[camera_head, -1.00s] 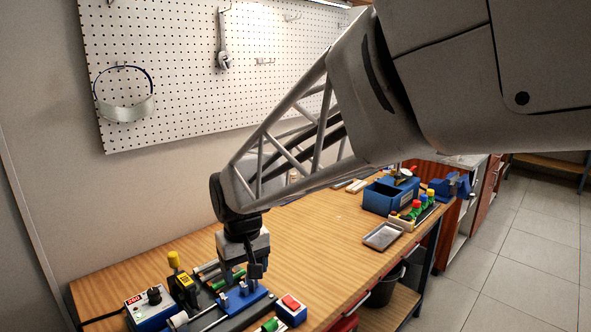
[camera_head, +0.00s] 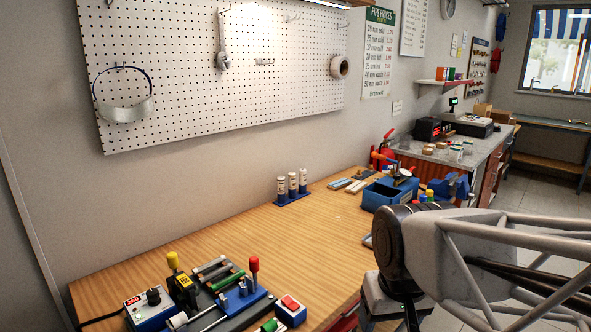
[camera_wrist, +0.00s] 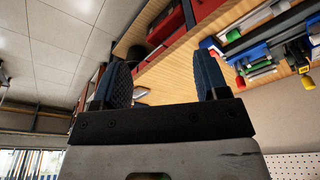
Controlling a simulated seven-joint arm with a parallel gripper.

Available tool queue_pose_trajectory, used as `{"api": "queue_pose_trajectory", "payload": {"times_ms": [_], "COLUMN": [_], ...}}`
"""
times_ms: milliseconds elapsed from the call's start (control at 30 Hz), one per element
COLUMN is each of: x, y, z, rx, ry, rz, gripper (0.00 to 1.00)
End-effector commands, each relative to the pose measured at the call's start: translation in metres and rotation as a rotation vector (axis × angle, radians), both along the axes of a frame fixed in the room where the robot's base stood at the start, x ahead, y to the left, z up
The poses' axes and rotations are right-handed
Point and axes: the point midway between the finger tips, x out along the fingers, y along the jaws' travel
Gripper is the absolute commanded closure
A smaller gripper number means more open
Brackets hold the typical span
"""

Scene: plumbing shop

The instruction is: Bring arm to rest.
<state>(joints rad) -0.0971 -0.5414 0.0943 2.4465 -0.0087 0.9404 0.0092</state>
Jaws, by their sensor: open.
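My gripper (camera_wrist: 163,82) shows in the wrist view with its two dark ribbed fingers wide apart and nothing between them. In the head view my arm is folded at the lower right, and the gripper hangs at the bottom edge, partly cut off, by the front edge of the wooden workbench (camera_head: 300,235). The gripper is clear of the fixture with blue blocks and rods (camera_head: 238,300) at the bench's near left end. That fixture also appears at the upper right of the wrist view (camera_wrist: 255,55).
A red-button box (camera_head: 290,311) and a control box with a black knob (camera_head: 150,306) flank the fixture. Three small bottles (camera_head: 292,186) stand at the bench's back. A blue toolbox (camera_head: 388,194) sits at the far end, partly behind my arm. The middle bench is clear.

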Motion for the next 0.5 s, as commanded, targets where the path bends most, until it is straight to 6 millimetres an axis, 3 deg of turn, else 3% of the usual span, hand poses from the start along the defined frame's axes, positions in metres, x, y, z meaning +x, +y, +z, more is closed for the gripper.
{"api": "queue_pose_trajectory", "payload": {"times_ms": [200, 500], "x": [-0.036, -0.051], "y": [-0.027, -0.037], "z": [-0.007, -0.012], "rx": [0.001, 0.002], "ry": [-0.022, -0.031], "rz": [-0.082, -0.113], "gripper": [0.32, 0.32]}}
